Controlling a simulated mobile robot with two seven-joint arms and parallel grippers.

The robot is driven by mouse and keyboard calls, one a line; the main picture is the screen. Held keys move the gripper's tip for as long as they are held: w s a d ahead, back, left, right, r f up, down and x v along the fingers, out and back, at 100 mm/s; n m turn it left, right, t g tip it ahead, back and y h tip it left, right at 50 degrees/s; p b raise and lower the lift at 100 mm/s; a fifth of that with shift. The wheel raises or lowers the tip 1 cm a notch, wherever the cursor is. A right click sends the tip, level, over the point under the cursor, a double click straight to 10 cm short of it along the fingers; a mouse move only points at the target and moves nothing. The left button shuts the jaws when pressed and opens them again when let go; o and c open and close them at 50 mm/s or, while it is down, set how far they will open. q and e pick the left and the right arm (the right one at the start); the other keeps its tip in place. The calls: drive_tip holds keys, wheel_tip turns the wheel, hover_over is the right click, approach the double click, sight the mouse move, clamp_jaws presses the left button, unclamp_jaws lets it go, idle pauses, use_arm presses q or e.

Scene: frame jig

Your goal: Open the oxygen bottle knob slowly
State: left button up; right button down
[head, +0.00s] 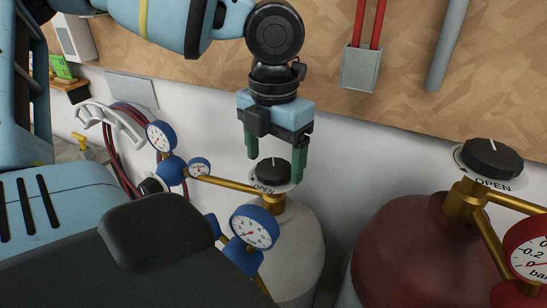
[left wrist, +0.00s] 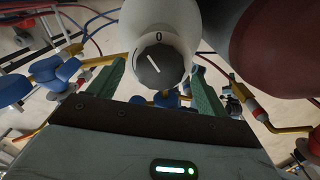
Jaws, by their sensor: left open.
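The black knob (head: 272,171) with its white "OPEN" dial sits on top of the white bottle (head: 298,250), which carries blue gauges. My left gripper (head: 275,167) comes down from above, open, with its green fingertips on either side of this knob. In the left wrist view the knob (left wrist: 160,67) lies between the open fingers (left wrist: 158,72), with gaps showing on both sides. Its white pointer line is slanted and a "0" mark shows at the dial's edge. I cannot tell whether a finger touches the knob. My right gripper is not in view.
A dark red bottle (head: 405,252) with its own black knob (head: 491,158) and red gauge (head: 528,250) stands at the right. Blue gauges (head: 254,228) and a brass pipe (head: 225,184) are close left of the white bottle. A wall with pipes (head: 448,45) is behind.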

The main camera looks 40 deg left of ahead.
use_arm(q)
drive_tip(key=shift+f, duration=0.5)
drive_tip(key=c, duration=1)
drive_tip(key=shift+n, duration=0.3)
